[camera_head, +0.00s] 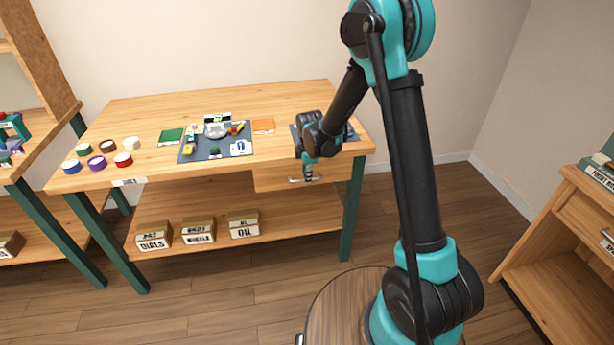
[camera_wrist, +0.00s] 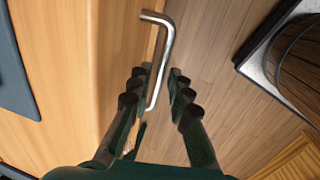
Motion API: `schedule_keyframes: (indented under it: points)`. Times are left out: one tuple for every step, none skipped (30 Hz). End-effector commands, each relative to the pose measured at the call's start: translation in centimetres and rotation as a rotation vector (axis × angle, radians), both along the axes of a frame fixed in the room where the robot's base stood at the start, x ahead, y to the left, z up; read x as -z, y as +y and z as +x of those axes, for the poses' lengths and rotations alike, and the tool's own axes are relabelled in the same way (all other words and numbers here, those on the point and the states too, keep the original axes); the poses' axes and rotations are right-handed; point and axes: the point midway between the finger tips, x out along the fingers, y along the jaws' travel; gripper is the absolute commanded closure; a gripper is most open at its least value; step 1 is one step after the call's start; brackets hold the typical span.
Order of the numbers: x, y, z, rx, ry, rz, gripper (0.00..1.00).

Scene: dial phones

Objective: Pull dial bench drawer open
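The dial bench (camera_head: 150,108) is a wooden table with dark green legs. Its drawer (camera_head: 270,178) is under the right part of the top, and its front looks level with the bench edge. The silver bar handle (camera_head: 296,181) is on the drawer front; it also shows large in the wrist view (camera_wrist: 163,45). My gripper (camera_head: 308,174) is at the handle. In the wrist view, the dark fingers of my gripper (camera_wrist: 161,73) are apart, one on each side of the bar. I cannot tell whether either finger touches it.
Labelled boxes (camera_head: 198,232) stand on the shelf below. A wooden cabinet (camera_head: 560,220) is at the right. The floor before the drawer is clear.

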Motion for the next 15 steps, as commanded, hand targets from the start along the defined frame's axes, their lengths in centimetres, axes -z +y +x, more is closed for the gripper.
schedule_keyframes:
  points:
    - [0.15,0.0,0.04,0.0,0.0,0.0,0.81]
    - [0.18,0.0,0.05,0.0,0.0,0.0,0.81]
    - [0.22,0.0,0.04,0.0,0.0,0.0,0.81]
    - [0.23,0.0,0.04,0.0,0.0,0.0,0.81]
    - [0.23,0.0,0.04,0.0,0.0,0.0,0.81]
    - [0.22,0.0,0.04,0.0,0.0,0.0,0.81]
    - [0.22,0.0,0.04,0.0,0.0,0.0,0.81]
    - [0.21,0.0,0.03,0.0,0.0,0.0,0.81]
    - [0.21,0.0,0.04,0.0,0.0,0.0,0.81]
    - [0.21,0.0,0.03,0.0,0.0,0.0,0.85]
    - [0.2,0.0,0.03,0.0,0.0,0.0,0.89]
    - [0.2,0.0,0.03,0.0,0.0,0.0,0.94]
    - [0.2,0.0,0.03,0.0,0.0,0.0,0.97]
    - [0.2,0.0,0.03,0.0,0.0,0.0,1.0]
    - [0.19,0.0,0.03,0.0,0.0,0.0,1.0]
